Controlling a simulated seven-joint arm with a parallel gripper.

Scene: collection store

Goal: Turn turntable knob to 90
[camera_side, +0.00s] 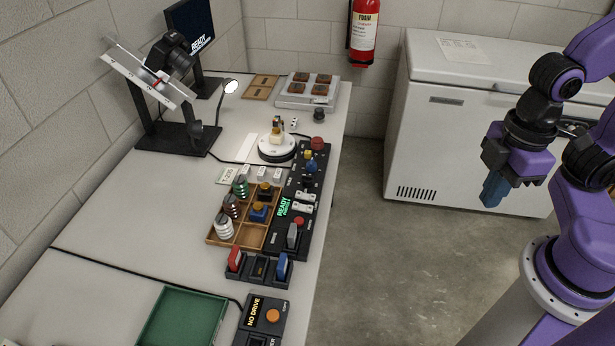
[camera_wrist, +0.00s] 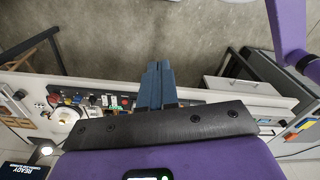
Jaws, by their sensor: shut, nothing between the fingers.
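The turntable (camera_side: 277,150) is a round white disc with a small yellowish object on it, in the middle of the bench. It also shows in the wrist view (camera_wrist: 62,116), at the left. A black control panel (camera_side: 279,238) beside it carries several knobs, switches and a green "READY" display. A blue knob (camera_side: 311,166) sits near its far end; I cannot read its marks or tell which knob is the turntable's. My gripper (camera_side: 490,192) is shut and empty, hanging over the floor to the right, well apart from the bench. Its blue fingers meet in the wrist view (camera_wrist: 157,84).
A wooden tray (camera_side: 222,242) with coloured spools lies left of the panel. A camera on a black stand (camera_side: 172,138) and a lamp (camera_side: 230,87) stand behind. A green tray (camera_side: 183,318) and a "NO DRIVE" box (camera_side: 265,314) are nearer. A white freezer (camera_side: 450,125) stands beyond clear floor.

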